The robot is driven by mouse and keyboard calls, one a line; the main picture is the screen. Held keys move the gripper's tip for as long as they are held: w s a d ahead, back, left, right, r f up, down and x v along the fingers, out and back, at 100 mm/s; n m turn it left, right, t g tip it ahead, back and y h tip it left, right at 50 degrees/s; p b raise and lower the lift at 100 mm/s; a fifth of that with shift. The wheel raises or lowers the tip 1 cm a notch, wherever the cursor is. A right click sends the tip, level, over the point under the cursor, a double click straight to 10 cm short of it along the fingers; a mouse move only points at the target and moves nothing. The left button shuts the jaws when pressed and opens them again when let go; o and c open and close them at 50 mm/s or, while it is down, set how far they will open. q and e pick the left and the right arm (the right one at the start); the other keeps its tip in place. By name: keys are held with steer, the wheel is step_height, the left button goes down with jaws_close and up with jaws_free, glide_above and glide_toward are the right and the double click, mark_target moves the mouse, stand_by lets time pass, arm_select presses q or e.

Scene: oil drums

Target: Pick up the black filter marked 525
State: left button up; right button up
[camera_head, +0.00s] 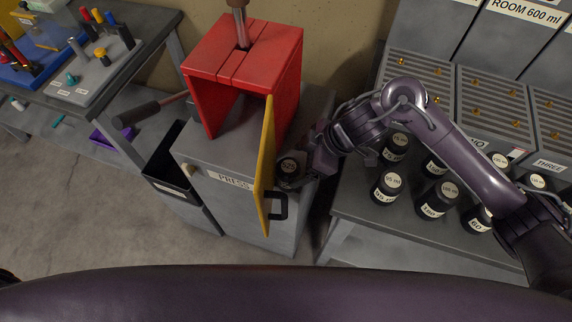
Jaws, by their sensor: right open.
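A small black filter (288,168) with a pale round label on top stands on the grey press cabinet, just right of the yellow door. Its label is small and looks like 525, but I cannot read it surely. My right gripper (292,180) comes in from the right and is open at this filter. The fingers are small and dark here, so I cannot tell whether they touch it. The yellow door partly hides the area to the left of the filter. My left gripper is not in view.
The red press (242,60) stands on the grey cabinet (215,160), with its yellow door (266,165) swung open beside the filter. Several black jars (386,187) crowd the shelf on the right. A dark bin (170,178) hangs on the cabinet's left. A tool bench (140,50) is at far left.

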steer(key=shift+s+a+f+p, duration=0.4)
steer(key=shift+s+f, duration=0.25)
steer(key=shift+f, duration=0.25)
steer(key=shift+x, duration=0.85)
steer(key=shift+w+a+f, duration=0.35)
steer(key=shift+a+f, duration=0.2)
steer(key=shift+f, duration=0.2)
steer(key=shift+c, duration=1.4)
steer(key=c, duration=0.7)
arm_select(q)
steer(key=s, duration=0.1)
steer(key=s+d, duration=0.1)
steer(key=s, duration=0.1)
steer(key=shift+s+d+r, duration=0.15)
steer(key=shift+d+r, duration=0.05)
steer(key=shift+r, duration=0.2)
arm_select(e)
steer(key=shift+c, duration=1.3)
